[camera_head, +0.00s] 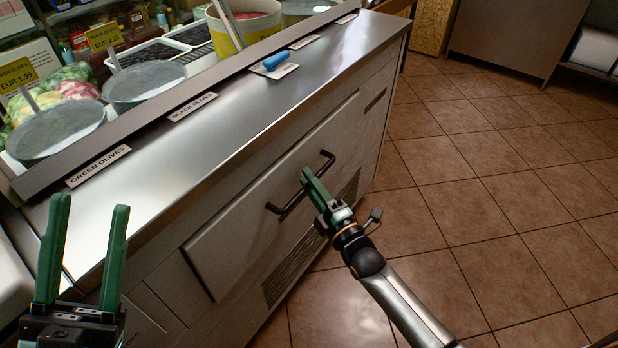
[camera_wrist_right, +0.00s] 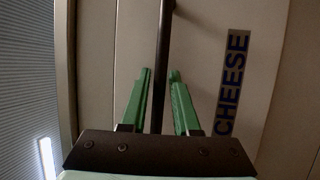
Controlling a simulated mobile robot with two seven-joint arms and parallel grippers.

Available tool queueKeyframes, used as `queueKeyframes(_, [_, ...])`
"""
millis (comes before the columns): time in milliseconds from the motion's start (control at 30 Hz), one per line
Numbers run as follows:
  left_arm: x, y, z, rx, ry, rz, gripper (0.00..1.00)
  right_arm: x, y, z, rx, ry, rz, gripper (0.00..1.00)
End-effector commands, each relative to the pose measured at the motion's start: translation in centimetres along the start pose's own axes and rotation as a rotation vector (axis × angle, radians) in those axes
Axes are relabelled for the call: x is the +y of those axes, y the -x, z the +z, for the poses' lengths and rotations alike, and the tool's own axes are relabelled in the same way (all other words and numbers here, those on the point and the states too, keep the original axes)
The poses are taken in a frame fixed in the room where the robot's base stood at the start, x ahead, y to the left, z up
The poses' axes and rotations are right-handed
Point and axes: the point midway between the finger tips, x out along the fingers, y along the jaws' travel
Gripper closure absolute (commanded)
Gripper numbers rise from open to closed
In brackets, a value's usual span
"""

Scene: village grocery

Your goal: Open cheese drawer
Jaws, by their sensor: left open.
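The cheese drawer (camera_head: 232,238) is a wide grey panel in the front of the steel counter. Its front looks flush or nearly flush with the counter. A blue CHEESE label (camera_wrist_right: 232,85) shows on it in the right wrist view. Its dark bar handle (camera_head: 289,203) also shows in the right wrist view (camera_wrist_right: 162,60). My left gripper (camera_head: 92,212) is open and empty at the lower left, apart from the drawer.
The steel countertop (camera_head: 235,125) carries a blue-handled tool (camera_head: 275,62) and label strips. A display with bowls and yellow price signs (camera_head: 104,37) lies behind it. A vent grille (camera_head: 290,268) is below the drawer. The tiled floor (camera_head: 480,200) to the right is clear.

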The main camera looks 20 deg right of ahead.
Motion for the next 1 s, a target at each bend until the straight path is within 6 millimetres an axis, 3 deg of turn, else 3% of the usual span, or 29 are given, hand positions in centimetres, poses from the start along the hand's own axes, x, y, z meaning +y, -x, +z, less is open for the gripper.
queueKeyframes(167, [-0.01, 0.01, -0.01, 0.000, 0.000, -0.001, 0.50, -0.02, 0.01, -0.01, 0.000, -0.001, 0.000, 0.72])
queueKeyframes(433, [-0.06, 0.01, -0.01, 0.000, 0.001, -0.003, 0.50, -0.02, 0.00, 0.01, 0.000, 0.000, 0.000, 1.00])
queueKeyframes(1000, [-0.07, 0.03, 0.03, -0.002, 0.002, -0.006, 0.50, 0.01, -0.02, 0.06, -0.001, 0.000, 0.000, 1.00])
